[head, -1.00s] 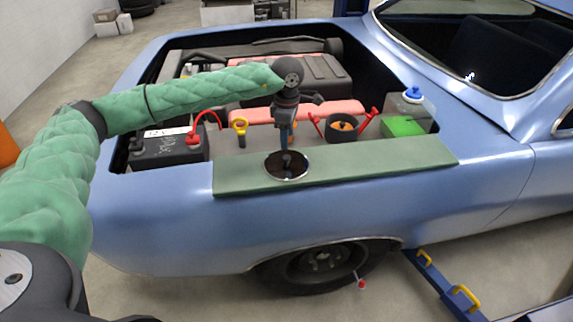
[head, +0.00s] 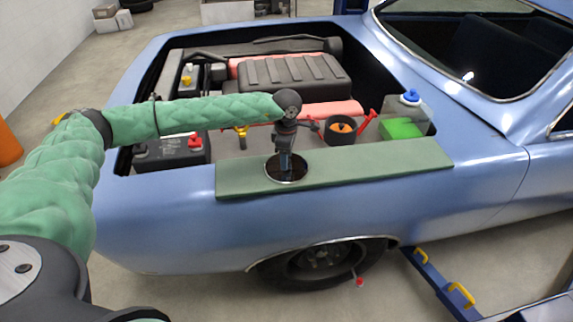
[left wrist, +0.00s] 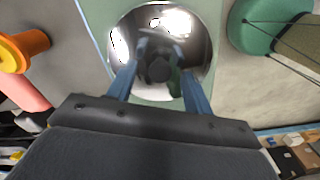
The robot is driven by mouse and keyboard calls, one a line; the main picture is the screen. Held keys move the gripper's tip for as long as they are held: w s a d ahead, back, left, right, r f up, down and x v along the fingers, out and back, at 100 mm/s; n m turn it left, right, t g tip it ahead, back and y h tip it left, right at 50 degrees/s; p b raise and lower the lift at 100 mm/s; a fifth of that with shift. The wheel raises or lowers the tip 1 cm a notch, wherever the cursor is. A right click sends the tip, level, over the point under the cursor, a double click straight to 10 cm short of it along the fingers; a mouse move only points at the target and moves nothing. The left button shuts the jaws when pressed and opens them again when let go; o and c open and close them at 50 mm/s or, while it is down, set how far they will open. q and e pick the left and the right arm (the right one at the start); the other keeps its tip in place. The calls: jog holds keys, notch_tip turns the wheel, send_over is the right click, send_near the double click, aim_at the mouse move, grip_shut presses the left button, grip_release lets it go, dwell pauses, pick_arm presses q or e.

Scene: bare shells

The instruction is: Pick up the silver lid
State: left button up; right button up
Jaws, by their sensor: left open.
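The silver lid (head: 272,173) is a round, shiny, dark-reflecting disc lying flat on the green mat (head: 370,175) along the car's near fender. In the left wrist view the lid (left wrist: 200,30) fills the top middle, with a dark round knob (left wrist: 158,70) at its centre. My left gripper (head: 286,158) points down right over the lid, low above it. In the left wrist view its two blue fingers (left wrist: 160,60) stand apart on either side of the knob. I cannot tell whether they touch it. My right gripper is not in view.
Behind the mat is the open engine bay with a black battery (head: 172,152), a black pot-like part with an orange centre (head: 341,130), a green-filled bottle (head: 403,127) and an engine cover (head: 293,76). The mat is clear right of the lid.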

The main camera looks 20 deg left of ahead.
pick_arm(q)
jog(key=shift+f, duration=0.3)
jog(key=c, duration=1.1)
jog(key=shift+r, duration=0.2)
